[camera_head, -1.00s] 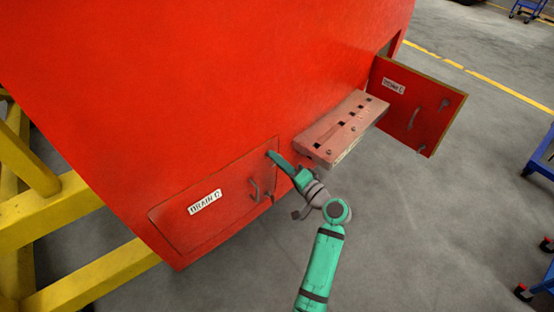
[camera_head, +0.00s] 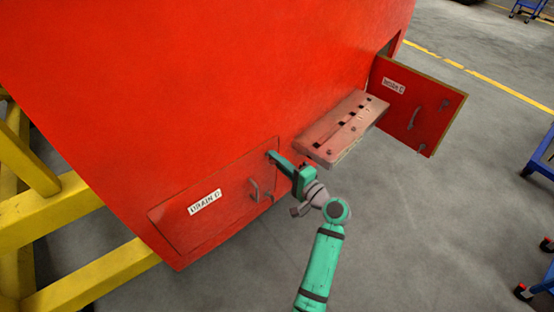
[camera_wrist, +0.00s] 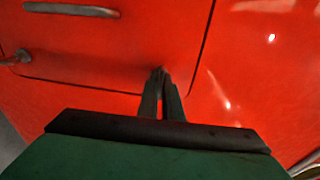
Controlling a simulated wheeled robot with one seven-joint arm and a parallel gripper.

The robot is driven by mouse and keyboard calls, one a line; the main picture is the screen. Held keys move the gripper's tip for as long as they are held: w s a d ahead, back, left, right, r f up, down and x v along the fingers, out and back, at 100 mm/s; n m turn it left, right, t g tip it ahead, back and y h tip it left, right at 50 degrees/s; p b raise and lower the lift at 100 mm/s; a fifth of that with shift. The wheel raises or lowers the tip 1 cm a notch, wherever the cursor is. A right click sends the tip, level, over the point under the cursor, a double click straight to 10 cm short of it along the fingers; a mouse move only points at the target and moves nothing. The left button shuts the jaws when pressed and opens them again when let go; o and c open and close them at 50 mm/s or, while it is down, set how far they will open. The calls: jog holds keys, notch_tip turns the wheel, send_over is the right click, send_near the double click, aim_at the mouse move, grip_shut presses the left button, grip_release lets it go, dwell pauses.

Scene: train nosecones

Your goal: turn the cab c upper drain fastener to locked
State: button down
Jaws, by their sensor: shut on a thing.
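The cab c drain door (camera_head: 172,222) is a red panel labelled DRAIN C, closed in the lower side of the red nosecone (camera_head: 210,90). My gripper (camera_head: 272,156) reaches in from the right to the door's upper right corner. In the wrist view my gripper (camera_wrist: 161,82) has its fingers together on the upper drain fastener (camera_wrist: 157,72), a small dark piece mostly hidden by the fingertips. How far the fastener is turned cannot be told. The lower fastener (camera_head: 268,196) sits near the right edge, and shows in the wrist view too (camera_wrist: 18,57).
The door's grey handle (camera_head: 254,190) is beside the lower fastener. A red step with slots (camera_head: 318,143) juts out just right of my gripper. An open red door (camera_head: 432,110) stands farther right.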

jog(key=c, duration=1.9)
grip_release()
jog(key=shift+c, duration=0.2)
jog(key=shift+a, duration=0.1)
jog(key=v, duration=1)
jog(key=shift+s+d, duration=0.25)
jog(key=shift+s, duration=0.05)
jog(key=shift+f, duration=0.1)
